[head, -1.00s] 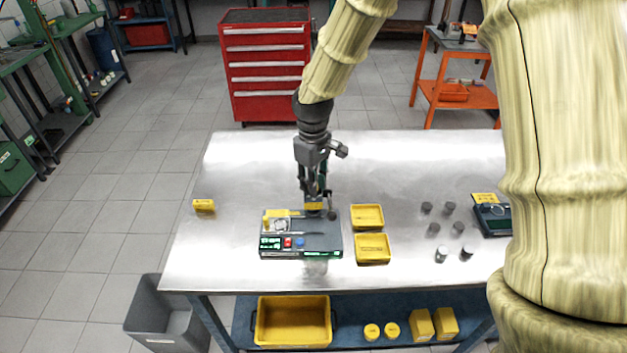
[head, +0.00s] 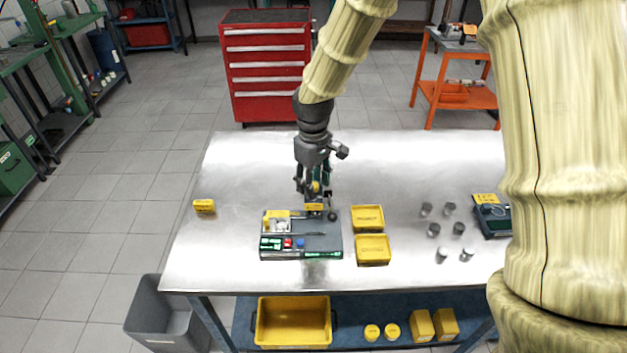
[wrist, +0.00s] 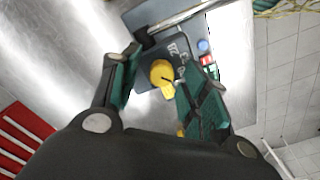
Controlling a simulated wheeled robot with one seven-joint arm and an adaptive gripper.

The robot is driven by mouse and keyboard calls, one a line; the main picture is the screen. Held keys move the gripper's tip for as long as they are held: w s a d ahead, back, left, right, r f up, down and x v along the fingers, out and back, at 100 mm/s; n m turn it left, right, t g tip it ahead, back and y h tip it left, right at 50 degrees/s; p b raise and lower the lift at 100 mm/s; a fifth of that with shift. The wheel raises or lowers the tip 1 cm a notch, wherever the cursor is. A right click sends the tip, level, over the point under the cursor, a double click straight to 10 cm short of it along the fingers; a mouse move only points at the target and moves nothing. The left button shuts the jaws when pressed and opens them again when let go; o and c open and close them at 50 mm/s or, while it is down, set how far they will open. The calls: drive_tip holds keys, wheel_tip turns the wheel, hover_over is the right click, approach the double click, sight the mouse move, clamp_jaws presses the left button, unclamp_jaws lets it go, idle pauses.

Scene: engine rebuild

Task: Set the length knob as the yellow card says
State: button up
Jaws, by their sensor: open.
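The measuring device (head: 320,243) stands near the table's front edge. It has a dark grey body, red and blue buttons and green displays. In the wrist view a round yellow knob (wrist: 162,74) with a dark pointer line sits on the device (wrist: 150,17) beside white numbers. My gripper (wrist: 166,66) is open, with one green-padded finger on each side of the knob; I cannot tell whether either touches it. In the head view my gripper (head: 314,192) is over the device's back right part.
Two yellow trays (head: 372,250) lie right of the device. Several grey metal cylinders (head: 433,230) stand farther right, before a second dark device (head: 493,222) partly hidden by my arm. The table's left and back are mostly clear.

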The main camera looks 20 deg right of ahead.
sight(314, 184)
wheel_tip(314, 184, up, 12)
idle(0.6)
